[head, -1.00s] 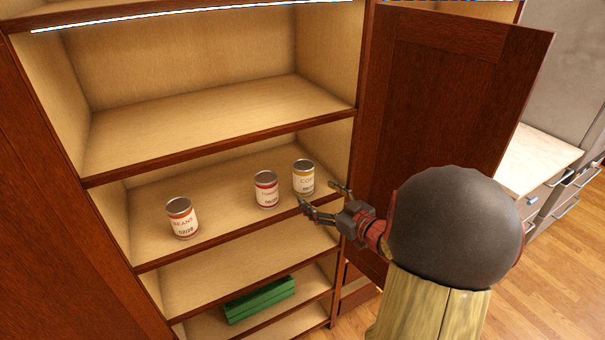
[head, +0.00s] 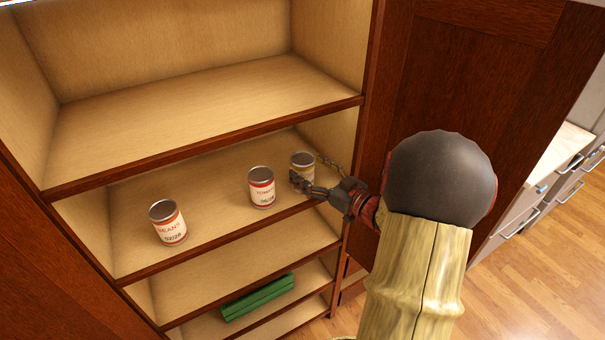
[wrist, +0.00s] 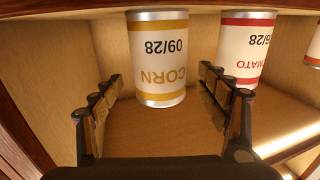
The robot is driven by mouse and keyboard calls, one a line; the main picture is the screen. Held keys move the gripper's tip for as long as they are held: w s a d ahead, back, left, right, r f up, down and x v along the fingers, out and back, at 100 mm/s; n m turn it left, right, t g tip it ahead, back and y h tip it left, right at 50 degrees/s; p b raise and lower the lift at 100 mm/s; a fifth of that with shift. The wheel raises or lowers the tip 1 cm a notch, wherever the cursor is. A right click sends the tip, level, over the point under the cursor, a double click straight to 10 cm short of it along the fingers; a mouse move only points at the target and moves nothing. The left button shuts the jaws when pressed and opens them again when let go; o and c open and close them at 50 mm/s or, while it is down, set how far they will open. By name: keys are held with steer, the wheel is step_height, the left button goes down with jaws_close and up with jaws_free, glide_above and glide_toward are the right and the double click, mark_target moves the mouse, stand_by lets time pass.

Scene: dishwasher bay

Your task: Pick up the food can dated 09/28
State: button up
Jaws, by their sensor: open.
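The corn can (head: 302,164) with a yellow band stands upright at the right end of the middle shelf. In the wrist view the corn can (wrist: 160,60) appears upside down and its label reads CORN 09/28. My gripper (head: 310,172) is open in front of it in the head view and hides its lower part. In the wrist view my gripper's fingers (wrist: 160,98) point toward the can, one on each side of its near end. I cannot tell whether they touch it.
A red-banded tomato can (head: 262,188) stands just left of the corn can; it also shows close to a finger in the wrist view (wrist: 242,45). A beans can (head: 168,224) dated 02/28 stands farther left. The cabinet door (head: 455,80) is open at right. A green box (head: 258,297) lies below.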

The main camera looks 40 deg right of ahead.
steer(key=shift+w, duration=1.4)
steer(key=c, duration=0.3)
steer(key=c, duration=1.4)
